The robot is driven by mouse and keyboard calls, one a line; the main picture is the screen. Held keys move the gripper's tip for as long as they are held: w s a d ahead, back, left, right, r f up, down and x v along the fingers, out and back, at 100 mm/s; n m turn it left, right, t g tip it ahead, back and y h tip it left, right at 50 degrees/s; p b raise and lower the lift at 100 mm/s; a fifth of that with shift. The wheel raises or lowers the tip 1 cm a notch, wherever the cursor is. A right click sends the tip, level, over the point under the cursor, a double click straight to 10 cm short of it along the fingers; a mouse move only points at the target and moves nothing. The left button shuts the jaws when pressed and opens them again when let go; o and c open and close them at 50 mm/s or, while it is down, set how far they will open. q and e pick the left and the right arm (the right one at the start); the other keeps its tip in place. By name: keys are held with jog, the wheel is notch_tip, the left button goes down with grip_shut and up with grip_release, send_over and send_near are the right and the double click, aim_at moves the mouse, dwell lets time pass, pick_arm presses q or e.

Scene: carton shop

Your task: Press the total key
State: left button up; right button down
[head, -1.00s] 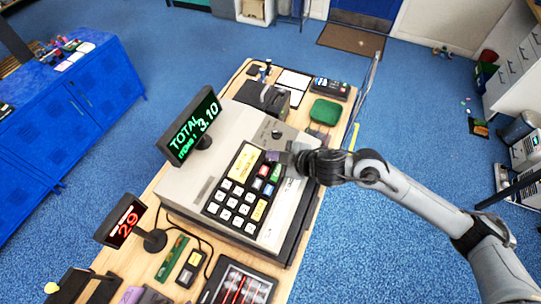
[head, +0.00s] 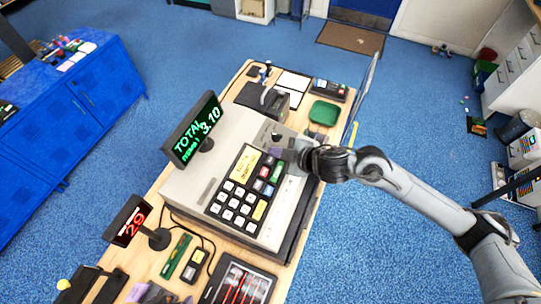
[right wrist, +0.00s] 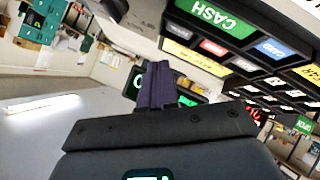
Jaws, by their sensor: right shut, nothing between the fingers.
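The cash register (head: 232,143) stands on the wooden counter with its black keypad facing up. A tall yellow key (head: 260,210) is at the keypad's lower right; its label is too small to read in the head view. A green key (head: 277,172) is at the upper right and reads CASH in the right wrist view (right wrist: 215,18). My right gripper (head: 280,154) is shut and empty, with its purple fingers (right wrist: 157,85) just beyond the green key's upper end. I cannot tell whether they touch the register. My left gripper is out of view.
A red number display (head: 128,221) showing 29 stands at the lower left. A card terminal (head: 329,90), a green tray (head: 325,112) and a black device (head: 264,98) are beyond the register. White and grey keys fill the keypad's left side.

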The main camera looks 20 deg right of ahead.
jog(key=shift+s+d+r, duration=0.1)
jog(key=shift+s+r, duration=0.05)
jog(key=shift+r, duration=0.5)
jog(key=shift+s+d+r, duration=0.1)
jog(key=shift+r, duration=0.55)
jog(key=shift+a, duration=0.1)
